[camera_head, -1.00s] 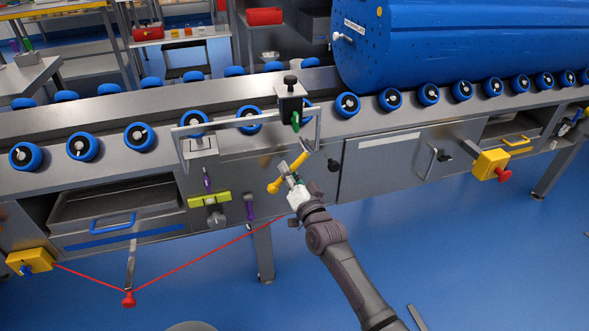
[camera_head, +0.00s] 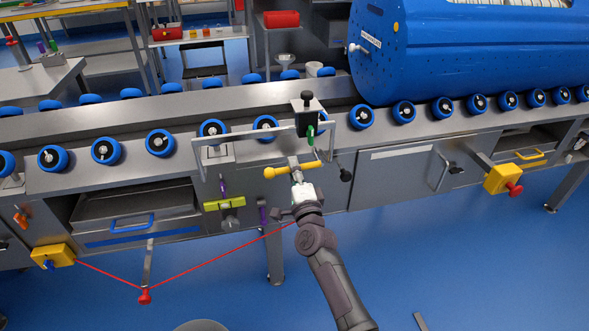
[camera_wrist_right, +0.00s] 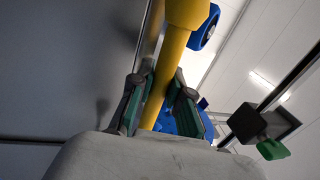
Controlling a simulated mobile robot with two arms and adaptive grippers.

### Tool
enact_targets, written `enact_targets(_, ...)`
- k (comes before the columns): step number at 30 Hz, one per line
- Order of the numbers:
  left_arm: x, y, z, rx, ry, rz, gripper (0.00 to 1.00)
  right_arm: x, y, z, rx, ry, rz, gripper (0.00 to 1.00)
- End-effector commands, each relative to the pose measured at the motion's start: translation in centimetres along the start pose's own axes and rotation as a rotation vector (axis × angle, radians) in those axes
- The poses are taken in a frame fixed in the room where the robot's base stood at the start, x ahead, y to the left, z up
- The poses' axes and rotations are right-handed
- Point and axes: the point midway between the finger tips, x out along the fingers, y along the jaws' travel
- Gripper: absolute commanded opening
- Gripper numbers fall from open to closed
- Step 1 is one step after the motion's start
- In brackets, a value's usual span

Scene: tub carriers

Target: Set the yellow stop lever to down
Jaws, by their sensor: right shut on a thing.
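The yellow stop lever (camera_head: 307,168) is on the front of the steel conveyor in the head view. It lies nearly level, with a round yellow knob at its left end. My right gripper (camera_head: 293,164) is at the middle of the lever, shut on it, and hides part of it. In the right wrist view the yellow lever (camera_wrist_right: 172,60) runs between the two green-padded fingers of my right gripper (camera_wrist_right: 160,105), its thick yellow end at the top. My left gripper is not in view.
A steel bar handle (camera_head: 197,165) and a black block with a green tab (camera_head: 309,122) are just above. A yellow-green lever (camera_head: 224,204) and a purple lever (camera_head: 263,212) are to the left. A red cord (camera_head: 215,262) runs below. A blue tub (camera_head: 450,50) rests on rollers.

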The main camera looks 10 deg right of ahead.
Motion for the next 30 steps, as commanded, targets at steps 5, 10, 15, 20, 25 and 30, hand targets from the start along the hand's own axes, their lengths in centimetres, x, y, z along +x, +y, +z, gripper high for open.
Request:
enact_targets(5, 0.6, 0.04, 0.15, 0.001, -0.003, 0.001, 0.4, 0.07, -0.34, -0.02, 0.041, 0.008, -0.001, 0.0)
enact_targets(10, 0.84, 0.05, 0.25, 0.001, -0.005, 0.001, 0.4, 0.08, -0.4, -0.03, 0.052, 0.01, -0.001, 0.0)
enact_targets(15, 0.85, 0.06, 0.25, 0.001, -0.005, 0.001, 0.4, 0.09, -0.42, -0.04, 0.054, 0.011, -0.002, 0.0)
enact_targets(20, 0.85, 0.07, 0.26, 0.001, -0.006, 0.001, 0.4, 0.1, -0.45, -0.05, 0.054, 0.011, -0.002, 0.2)
enact_targets(25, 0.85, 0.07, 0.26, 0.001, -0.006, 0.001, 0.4, 0.1, -0.43, -0.04, 0.051, 0.011, -0.002, 0.43)
enact_targets(30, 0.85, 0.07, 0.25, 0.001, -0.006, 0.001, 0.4, 0.08, -0.39, -0.03, 0.049, 0.01, -0.001, 0.43)
